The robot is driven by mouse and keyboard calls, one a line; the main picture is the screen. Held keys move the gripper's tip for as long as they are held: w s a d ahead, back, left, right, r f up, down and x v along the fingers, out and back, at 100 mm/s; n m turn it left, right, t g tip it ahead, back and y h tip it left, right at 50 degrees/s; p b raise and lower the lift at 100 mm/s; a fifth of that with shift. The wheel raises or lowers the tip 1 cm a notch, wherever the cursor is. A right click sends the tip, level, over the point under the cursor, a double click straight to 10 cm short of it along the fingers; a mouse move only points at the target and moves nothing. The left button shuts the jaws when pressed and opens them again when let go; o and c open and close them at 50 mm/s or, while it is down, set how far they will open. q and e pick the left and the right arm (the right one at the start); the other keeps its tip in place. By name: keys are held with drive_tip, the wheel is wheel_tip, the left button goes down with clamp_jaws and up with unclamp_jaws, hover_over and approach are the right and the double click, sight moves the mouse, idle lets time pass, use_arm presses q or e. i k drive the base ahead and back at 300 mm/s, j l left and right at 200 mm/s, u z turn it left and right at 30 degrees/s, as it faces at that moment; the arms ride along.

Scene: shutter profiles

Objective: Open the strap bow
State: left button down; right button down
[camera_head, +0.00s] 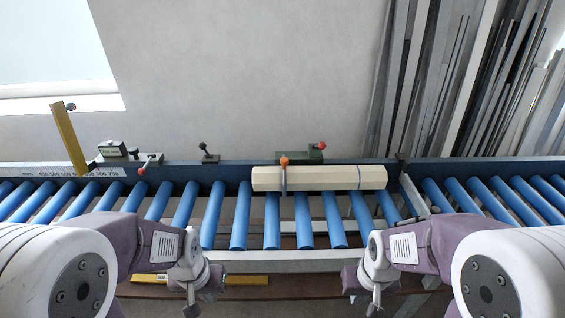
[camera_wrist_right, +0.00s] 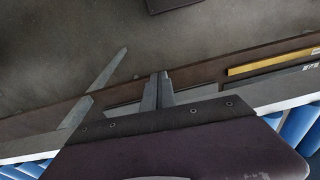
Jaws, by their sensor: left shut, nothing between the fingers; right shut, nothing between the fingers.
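A cream bundle of profiles (camera_head: 325,178) lies along the blue rollers at the back rail. A narrow grey bow with an orange knob (camera_head: 284,161), which looks like the strap bow, crosses the left part of the bundle. It appears closed down over the bundle. My left gripper (camera_head: 191,308) is shut and empty, in front of the conveyor's front rail, left of the bow. My right gripper (camera_head: 374,308) is shut and empty, also in front of the rail, right of the bow. Its closed fingers also show in the right wrist view (camera_wrist_right: 161,76). Both are apart from the bow.
A green block with a red knob (camera_head: 318,148) sits behind the bundle. A red-knobbed lever (camera_head: 143,170) and an upright yellow bar (camera_head: 70,138) stand left. A grey stop arm (camera_head: 413,194) is right of the bundle. The rollers left of the bundle are clear.

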sight(284, 161)
drive_tip(key=j, duration=0.45)
drive_tip(key=k+j, duration=0.15)
drive_tip(key=j, duration=0.8)
drive_tip(key=i+l, duration=0.3)
drive_tip(key=l, duration=0.2)
